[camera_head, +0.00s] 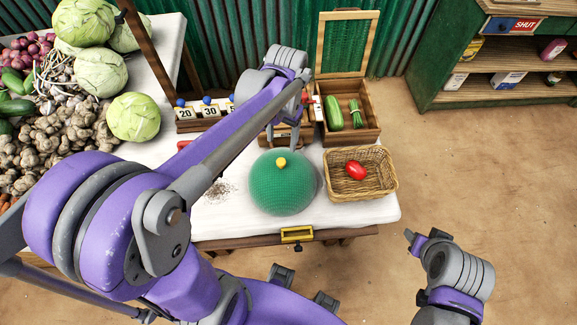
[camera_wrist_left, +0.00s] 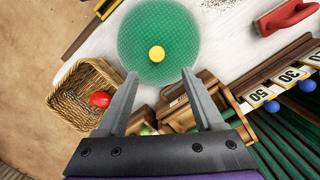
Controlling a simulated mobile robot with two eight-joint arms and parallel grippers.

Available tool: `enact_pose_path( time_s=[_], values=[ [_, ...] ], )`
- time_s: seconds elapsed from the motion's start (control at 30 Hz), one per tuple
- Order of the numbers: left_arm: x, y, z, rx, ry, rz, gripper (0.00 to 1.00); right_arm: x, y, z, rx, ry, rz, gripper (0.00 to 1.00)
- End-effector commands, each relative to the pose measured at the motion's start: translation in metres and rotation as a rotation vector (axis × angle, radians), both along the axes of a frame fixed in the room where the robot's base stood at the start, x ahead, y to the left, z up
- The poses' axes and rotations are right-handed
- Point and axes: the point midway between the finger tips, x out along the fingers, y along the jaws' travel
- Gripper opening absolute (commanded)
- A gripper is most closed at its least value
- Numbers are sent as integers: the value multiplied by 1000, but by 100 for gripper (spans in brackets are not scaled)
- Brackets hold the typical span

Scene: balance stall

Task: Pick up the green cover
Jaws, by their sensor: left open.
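The green cover (camera_head: 284,195) is a mesh dome with a yellow knob (camera_head: 281,162) on top. It stands on the white-topped table, and what is under it is hidden. The cover (camera_wrist_left: 150,28) and its knob (camera_wrist_left: 157,54) also show in the left wrist view, just beyond my fingertips. My left gripper (camera_wrist_left: 160,75) is open and empty, its two fingers apart on the near side of the knob. In the head view it hangs over the far side of the cover. My right gripper (camera_head: 414,266) is off the table's right front corner; its jaw state is unclear.
A wicker basket (camera_head: 385,188) with a red item (camera_head: 356,170) stands right of the cover. Behind it is an open wooden box (camera_head: 362,136) with green vegetables. Number cards (camera_head: 185,113) stand at the back left. Vegetables are heaped far left. A yellow-framed handle (camera_head: 297,234) is at the front edge.

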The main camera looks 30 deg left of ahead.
Motion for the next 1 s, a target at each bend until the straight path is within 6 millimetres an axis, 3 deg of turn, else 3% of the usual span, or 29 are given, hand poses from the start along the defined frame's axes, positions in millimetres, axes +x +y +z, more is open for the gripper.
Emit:
enact_pose_path(
  time_s=[0.2,0.47,0.7,1.0],
  values=[
    [-5,0,-37,0,1,0,69,-2,0,-6,0,5,0,50],
    [-8,-2,-56,0,-1,0,69,-2,0,-6,0,4,0,50],
    [-15,-4,-90,0,-1,1,69,-3,0,-7,0,6,0,50],
    [-16,-4,-97,0,-1,1,69,-3,0,-8,0,6,0,50]
  ],
)
